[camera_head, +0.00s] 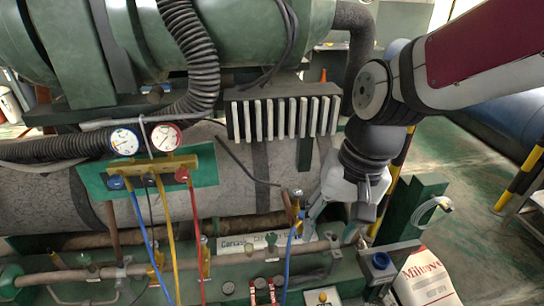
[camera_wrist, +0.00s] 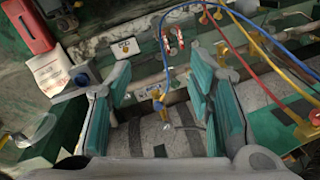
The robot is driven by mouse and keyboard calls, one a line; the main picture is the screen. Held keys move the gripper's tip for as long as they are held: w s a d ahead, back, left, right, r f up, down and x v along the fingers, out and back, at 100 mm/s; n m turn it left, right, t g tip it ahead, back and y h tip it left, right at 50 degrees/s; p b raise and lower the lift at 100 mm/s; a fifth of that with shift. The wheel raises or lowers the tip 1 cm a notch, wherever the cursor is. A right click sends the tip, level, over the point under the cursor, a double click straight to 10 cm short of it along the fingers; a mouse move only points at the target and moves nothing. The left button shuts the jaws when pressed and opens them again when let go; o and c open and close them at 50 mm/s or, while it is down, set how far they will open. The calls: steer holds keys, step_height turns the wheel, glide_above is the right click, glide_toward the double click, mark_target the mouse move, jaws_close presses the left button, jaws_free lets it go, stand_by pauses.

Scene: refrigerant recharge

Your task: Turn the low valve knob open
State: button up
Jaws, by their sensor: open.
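The gauge manifold (camera_head: 152,166) is a brass bar on a green plate at the left in the head view. Its blue knob (camera_head: 115,183), which I take for the low valve knob, is at its left end below the blue-rimmed gauge (camera_head: 124,142). A red knob (camera_head: 182,175) is at its right end below the red-rimmed gauge (camera_head: 166,138). My gripper (camera_head: 312,205) is well to the right of the manifold, open and empty. In the wrist view, its teal fingers (camera_wrist: 160,78) stand apart, with a brass fitting (camera_wrist: 164,113) visible between them. I cannot make out the blue knob there.
Blue, yellow and red hoses (camera_head: 197,235) hang below the manifold. Another blue hose (camera_head: 289,255) rises to the brass fitting beside my gripper. Pipes (camera_head: 90,273) cross the front. A green post (camera_head: 405,210) and a white bag (camera_head: 428,280) stand at the right.

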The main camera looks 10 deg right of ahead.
steer(key=w+a+f+m+g+h+b, duration=0.15)
steer(key=w+f+m, duration=0.3)
steer(key=f, duration=0.75)
steer(key=m+t+h+b, duration=0.2)
steer(key=t+h+b, duration=0.1)
steer(key=t+h, duration=0.75)
glide_toward(297, 192)
steer(key=shift+g, duration=0.5)
steer(key=x, duration=0.8)
steer(key=shift+w+d+r, duration=0.1)
steer(key=shift+w, duration=0.45)
jaws_close()
